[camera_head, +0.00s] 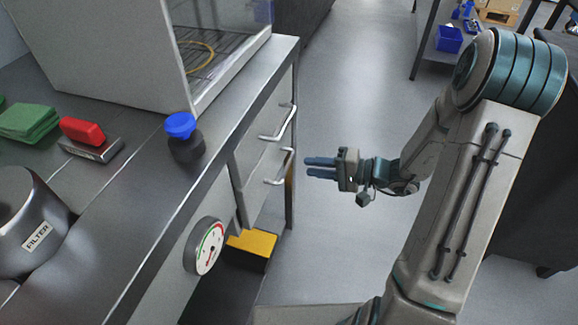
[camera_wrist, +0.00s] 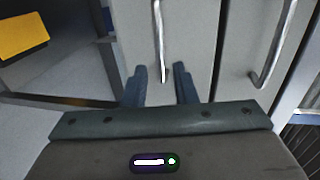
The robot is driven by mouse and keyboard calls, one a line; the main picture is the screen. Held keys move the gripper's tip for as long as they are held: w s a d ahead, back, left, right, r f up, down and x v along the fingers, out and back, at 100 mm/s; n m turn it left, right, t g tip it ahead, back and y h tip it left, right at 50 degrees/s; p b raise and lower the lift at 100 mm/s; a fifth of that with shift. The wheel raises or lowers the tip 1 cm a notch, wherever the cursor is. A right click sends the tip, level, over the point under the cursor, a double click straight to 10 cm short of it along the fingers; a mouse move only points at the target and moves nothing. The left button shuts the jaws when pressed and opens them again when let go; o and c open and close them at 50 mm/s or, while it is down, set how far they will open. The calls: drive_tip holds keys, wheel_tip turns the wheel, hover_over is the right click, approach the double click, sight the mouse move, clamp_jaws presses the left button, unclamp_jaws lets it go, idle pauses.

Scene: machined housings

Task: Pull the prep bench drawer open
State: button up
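The prep bench (camera_head: 215,190) has two grey drawer fronts on its side, one above the other. The upper bar handle (camera_head: 280,124) and the lower bar handle (camera_head: 279,181) are both bare. Both drawers look shut. My gripper (camera_head: 306,167) is open and empty, pointing at the lower handle from the right, with a small gap in the head view. In the wrist view my gripper (camera_wrist: 160,72) has its two fingers either side of the line of the lower handle (camera_wrist: 158,35). The upper handle (camera_wrist: 283,45) shows to the right there.
A yellow box (camera_head: 252,243) sits low beneath the drawers; it also shows in the wrist view (camera_wrist: 22,36). A round gauge (camera_head: 209,246) is on the bench side. A blue-topped knob (camera_head: 180,126) stands on the benchtop. The floor (camera_head: 350,90) behind my gripper is clear.

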sight(289, 163)
drive_tip(key=b+x, duration=0.1)
drive_tip(key=x, duration=0.6)
drive_tip(key=shift+a, duration=0.35)
clamp_jaws()
drive_tip(key=shift+d, duration=0.15)
